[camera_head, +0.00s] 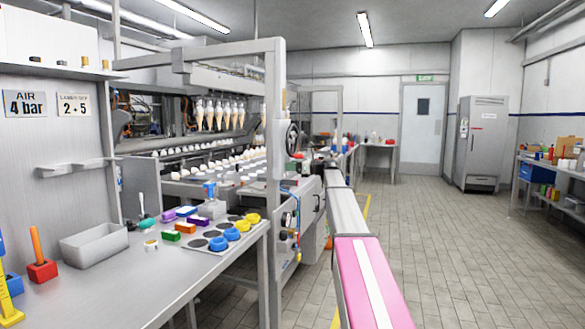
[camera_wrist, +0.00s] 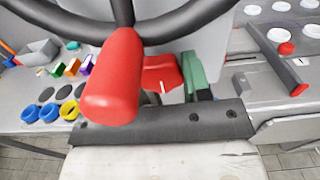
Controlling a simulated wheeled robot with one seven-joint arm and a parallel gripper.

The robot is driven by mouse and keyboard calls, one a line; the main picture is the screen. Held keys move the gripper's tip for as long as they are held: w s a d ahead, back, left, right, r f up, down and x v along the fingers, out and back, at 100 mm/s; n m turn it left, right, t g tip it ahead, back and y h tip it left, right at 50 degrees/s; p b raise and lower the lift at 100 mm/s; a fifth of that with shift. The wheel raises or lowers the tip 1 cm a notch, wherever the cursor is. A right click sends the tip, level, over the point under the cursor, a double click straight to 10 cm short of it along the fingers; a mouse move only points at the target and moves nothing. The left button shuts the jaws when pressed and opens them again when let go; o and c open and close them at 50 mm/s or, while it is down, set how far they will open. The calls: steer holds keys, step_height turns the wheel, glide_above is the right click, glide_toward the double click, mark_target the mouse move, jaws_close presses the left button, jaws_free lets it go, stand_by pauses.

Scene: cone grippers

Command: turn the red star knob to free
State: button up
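In the wrist view, a red lobed part (camera_wrist: 160,72) with a short white mark shows beyond a dark bar; it looks like the star knob. A large red handle (camera_wrist: 112,80) on a black handwheel (camera_wrist: 185,22) stands in front of it and hides its left side. A green piece (camera_wrist: 194,72) is at its right. The dark bar and pale body at the bottom look like my gripper (camera_wrist: 160,125). Its fingertips cannot be made out, nor whether it touches the knob. In the head view, the handwheel (camera_head: 293,138) is on the machine's near end; the knob cannot be told apart there.
A metal bench (camera_head: 150,285) at left holds a grey tray (camera_head: 94,246), blue rings (camera_head: 218,243), yellow rings (camera_head: 252,218) and coloured blocks. The handwheel and its handle crowd the space by the knob. The tiled floor (camera_head: 470,250) at right is clear.

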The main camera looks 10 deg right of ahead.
steer(key=shift+n, duration=0.4)
steer(key=shift+s+n, duration=0.15)
steer(key=shift+n, duration=3.05)
steer(key=o, duration=0.9)
